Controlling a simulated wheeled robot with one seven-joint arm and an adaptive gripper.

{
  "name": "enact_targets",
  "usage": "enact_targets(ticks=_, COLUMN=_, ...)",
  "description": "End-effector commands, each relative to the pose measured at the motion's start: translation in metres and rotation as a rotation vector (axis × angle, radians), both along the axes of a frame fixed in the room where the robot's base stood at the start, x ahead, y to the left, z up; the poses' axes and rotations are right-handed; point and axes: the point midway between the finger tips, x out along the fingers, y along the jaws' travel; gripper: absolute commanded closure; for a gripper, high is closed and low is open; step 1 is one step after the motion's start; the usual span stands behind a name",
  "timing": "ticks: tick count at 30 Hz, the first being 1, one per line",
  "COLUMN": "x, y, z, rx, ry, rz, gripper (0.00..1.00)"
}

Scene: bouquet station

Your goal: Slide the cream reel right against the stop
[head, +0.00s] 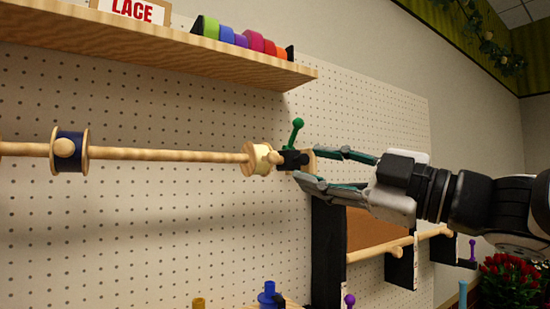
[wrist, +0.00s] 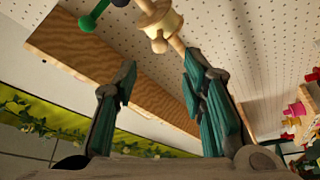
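The cream reel (head: 261,158) sits on a horizontal wooden rod (head: 170,155), near the rod's right end. A black clamp with a green ball-ended lever (head: 296,130) is just right of the reel; it looks like the stop. I cannot tell whether reel and clamp touch. My gripper (head: 309,166) is open, coming from the right, with its fingertips near the clamp. In the wrist view the cream reel (wrist: 160,22) lies beyond the spread fingers (wrist: 158,80), with nothing between them. The green lever (wrist: 90,20) is at the upper left there.
A navy reel (head: 69,151) is farther left on the rod. A wooden shelf (head: 150,45) with colored rolls is above. A black-framed rack with a lower rod (head: 375,250) stands below my gripper. Red flowers (head: 508,282) are at lower right.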

Motion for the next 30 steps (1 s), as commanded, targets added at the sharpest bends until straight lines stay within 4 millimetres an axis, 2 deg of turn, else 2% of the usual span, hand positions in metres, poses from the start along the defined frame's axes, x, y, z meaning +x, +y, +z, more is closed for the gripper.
enact_targets(ticks=6, x=0.026, y=0.035, z=0.010, rx=0.000, ry=0.002, rz=0.002, gripper=0.62)
enact_targets(ticks=15, x=0.053, y=0.068, z=0.020, rx=0.001, ry=0.003, rz=-0.001, gripper=0.62)
enact_targets(ticks=20, x=0.058, y=0.076, z=0.022, rx=0.002, ry=0.002, rz=0.001, gripper=0.62)
enact_targets(ticks=28, x=0.059, y=0.076, z=0.022, rx=0.002, ry=0.002, rz=-0.001, gripper=0.62)
enact_targets(ticks=29, x=0.059, y=0.076, z=0.022, rx=0.002, ry=0.002, rz=-0.001, gripper=0.64)
enact_targets(ticks=30, x=0.059, y=0.076, z=0.022, rx=0.002, ry=0.002, rz=-0.001, gripper=0.73)
